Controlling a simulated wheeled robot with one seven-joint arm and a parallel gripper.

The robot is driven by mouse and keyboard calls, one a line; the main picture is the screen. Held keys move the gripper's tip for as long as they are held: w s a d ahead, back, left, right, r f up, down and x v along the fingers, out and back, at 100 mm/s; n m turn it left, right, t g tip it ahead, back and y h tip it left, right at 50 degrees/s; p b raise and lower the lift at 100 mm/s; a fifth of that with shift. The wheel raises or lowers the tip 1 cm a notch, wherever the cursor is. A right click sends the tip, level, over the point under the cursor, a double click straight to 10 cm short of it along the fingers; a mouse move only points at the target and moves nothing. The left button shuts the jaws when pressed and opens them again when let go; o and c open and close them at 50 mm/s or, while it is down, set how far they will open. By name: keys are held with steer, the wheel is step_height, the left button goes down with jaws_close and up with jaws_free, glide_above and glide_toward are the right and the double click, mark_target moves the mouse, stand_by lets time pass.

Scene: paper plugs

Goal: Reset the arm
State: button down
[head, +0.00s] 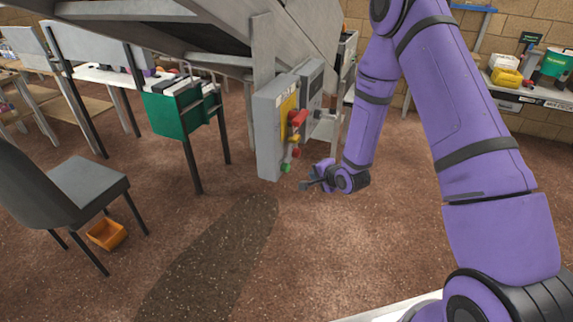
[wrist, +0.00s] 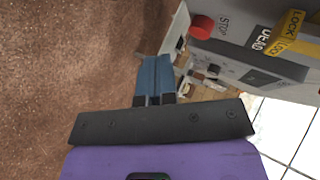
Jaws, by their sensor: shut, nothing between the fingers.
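My purple arm (head: 480,150) comes in from the right in the head view and bends down. My gripper (head: 308,184) is at its lower end, just right of and below a grey control box (head: 268,135). The gripper is shut with nothing in it. In the wrist view its blue-grey fingers (wrist: 155,78) are together over the brown floor. Part of the control box (wrist: 270,50) shows at the upper right there, with a red stop button (wrist: 202,27) and a yellow lock label. The gripper appears apart from the box.
A grey chair (head: 75,185) stands at the left, with an orange bin (head: 107,234) on the floor by it. A green box (head: 180,110) hangs at a table behind. A large grey machine (head: 200,25) overhangs the middle. The brown floor (head: 330,250) in front is clear.

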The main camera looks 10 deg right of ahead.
steer(key=shift+r, duration=0.15)
steer(key=s+d+r+n+g+h, duration=0.1)
steer(key=s+d+r+n+h, duration=0.2)
steer(key=r, duration=1)
steer(key=s+d+r+n+g+h, duration=0.1)
steer(key=s+d+r+n, duration=0.2)
steer(key=r, duration=1)
steer(key=s+r+n+g, duration=0.1)
steer(key=s+r, duration=0.3)
steer(key=s, duration=0.6)
steer(key=s+r+n+g, duration=0.1)
steer(key=s+r+n, duration=0.2)
steer(key=s, duration=0.7)
steer(key=s+a+r+n+g, duration=0.1)
steer(key=s+r+n, duration=0.1)
steer(key=s+r, duration=0.5)
steer(key=s, duration=0.3)
steer(key=shift+s+r+n+g, duration=0.2)
steer(key=shift+s+n+g, duration=0.1)
steer(key=shift+g, duration=0.1)
steer(key=shift+w+a, duration=0.1)
steer(key=shift+a, duration=0.05)
